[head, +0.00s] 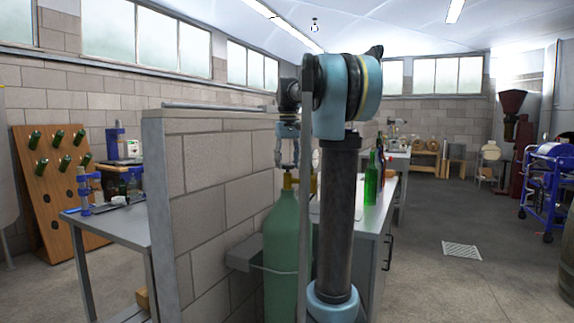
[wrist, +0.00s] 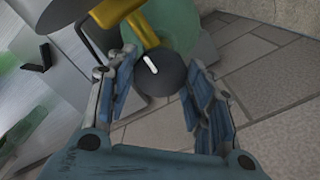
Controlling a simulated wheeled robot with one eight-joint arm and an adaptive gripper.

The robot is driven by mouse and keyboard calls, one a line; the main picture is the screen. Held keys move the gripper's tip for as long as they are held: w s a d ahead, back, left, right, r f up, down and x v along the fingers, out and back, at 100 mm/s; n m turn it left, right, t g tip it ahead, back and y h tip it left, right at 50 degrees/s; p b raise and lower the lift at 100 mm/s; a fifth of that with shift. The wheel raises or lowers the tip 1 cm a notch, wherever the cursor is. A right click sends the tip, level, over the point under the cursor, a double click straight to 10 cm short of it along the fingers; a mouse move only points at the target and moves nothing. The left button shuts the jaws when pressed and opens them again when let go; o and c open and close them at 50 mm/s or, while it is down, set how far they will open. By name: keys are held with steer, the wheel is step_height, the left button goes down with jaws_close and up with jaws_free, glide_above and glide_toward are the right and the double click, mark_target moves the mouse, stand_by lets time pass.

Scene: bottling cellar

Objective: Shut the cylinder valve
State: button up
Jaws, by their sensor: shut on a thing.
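A green gas cylinder (head: 281,240) stands upright against the block partition; its rounded top also shows in the wrist view (wrist: 178,28). A yellow valve body (wrist: 143,24) sits on it, with a dark round knob (wrist: 157,78) bearing a short white mark that lies diagonally. My gripper (head: 289,158) points down at the cylinder top. In the wrist view my gripper (wrist: 160,66) has its two blue-padded fingers on either side of the knob, shut on it. In the head view the knob is hidden by the fingers, and my arm covers part of the cylinder's right.
A grey bracket (head: 246,258) on the partition (head: 215,175) holds the cylinder. A bench with a green bottle (head: 371,182) stands to the right, close behind my arm. A metal table (head: 110,222) is left of the partition. Open floor (head: 450,285) lies to the right.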

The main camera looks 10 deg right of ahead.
steer(key=o, duration=1.1)
steer(key=shift+c, duration=0.2)
steer(key=shift+n, duration=0.3)
